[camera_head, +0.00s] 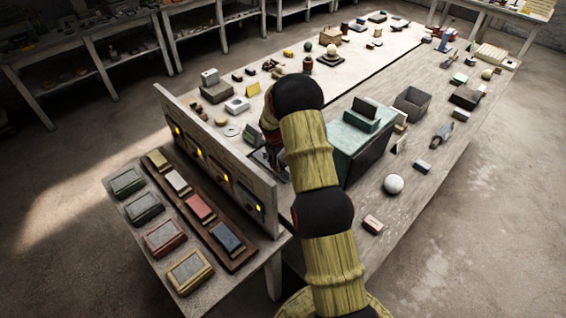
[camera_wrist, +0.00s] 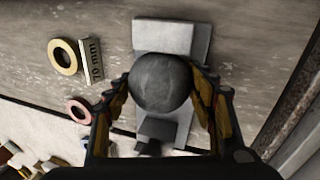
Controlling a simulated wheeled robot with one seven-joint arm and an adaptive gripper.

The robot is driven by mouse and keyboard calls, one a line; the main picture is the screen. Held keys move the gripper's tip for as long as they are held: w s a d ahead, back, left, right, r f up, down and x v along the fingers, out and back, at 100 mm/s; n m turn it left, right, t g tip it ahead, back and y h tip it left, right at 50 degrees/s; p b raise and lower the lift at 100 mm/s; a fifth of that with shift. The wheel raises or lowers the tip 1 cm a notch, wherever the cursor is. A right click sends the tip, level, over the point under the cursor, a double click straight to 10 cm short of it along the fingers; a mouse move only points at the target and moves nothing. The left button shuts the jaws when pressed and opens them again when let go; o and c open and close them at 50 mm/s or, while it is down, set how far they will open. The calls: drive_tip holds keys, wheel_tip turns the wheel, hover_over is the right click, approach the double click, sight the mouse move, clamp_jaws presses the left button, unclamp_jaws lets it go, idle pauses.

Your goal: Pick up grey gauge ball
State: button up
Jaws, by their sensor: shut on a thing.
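The grey gauge ball (camera_wrist: 160,82) shows in the wrist view, dark grey and round, between the two fingers of my gripper (camera_wrist: 162,92). The yellow-brown fingers are shut on it, one on each side. A light grey block-like stand (camera_wrist: 165,37) lies behind the ball in that view; I cannot tell whether the ball still touches it. In the head view my arm hides the ball and most of the gripper, which is beside the upright board on the long table.
The upright board (camera_head: 222,150) with small lights stands close left of my arm. A green box (camera_head: 352,150) stands to the right. A white ball (camera_head: 393,184) lies farther right. In the wrist view, a yellow ring (camera_wrist: 63,57), a pink ring (camera_wrist: 78,110) and a marked plate (camera_wrist: 91,61) lie left.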

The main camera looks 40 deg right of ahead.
drive_tip(key=c, duration=0.4)
drive_tip(key=shift+r, duration=0.1)
clamp_jaws()
